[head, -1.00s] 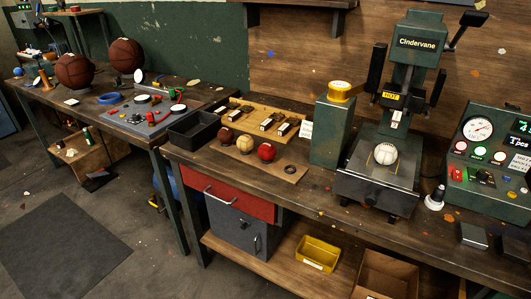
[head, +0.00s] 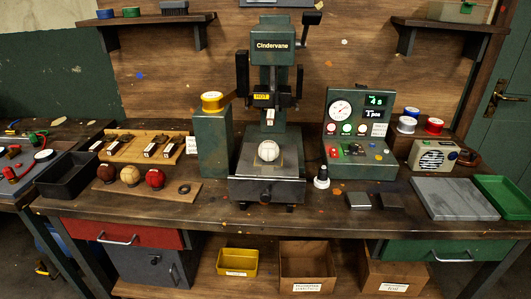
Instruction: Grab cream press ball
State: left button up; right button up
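The cream ball (head: 268,151) with dark stitching sits on the bed of the green Cindervane press (head: 270,100), under the raised press head with its yellow HOT label. Nothing covers the ball from this view. Neither of my grippers shows in the head view.
A green post with a yellow spool (head: 212,102) stands left of the press, and a control box (head: 360,135) stands to its right. A wooden board (head: 150,190) with brown, tan and red balls lies further left. A small black-and-white knob (head: 321,178) stands by the press. A grey slab (head: 455,198) and green tray (head: 503,196) are at right.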

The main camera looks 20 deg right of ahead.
aim_at(268, 150)
jog(key=z, duration=0.55)
jog(key=i+j+z, duration=0.15)
jog(key=j+z, duration=0.15)
jog(key=i+j+z, duration=0.1)
jog(key=j+z, duration=0.2)
jog(key=j, duration=0.2)
jog(key=i+j+z, duration=0.1)
jog(key=j+z, duration=0.2)
jog(key=j, duration=0.1)
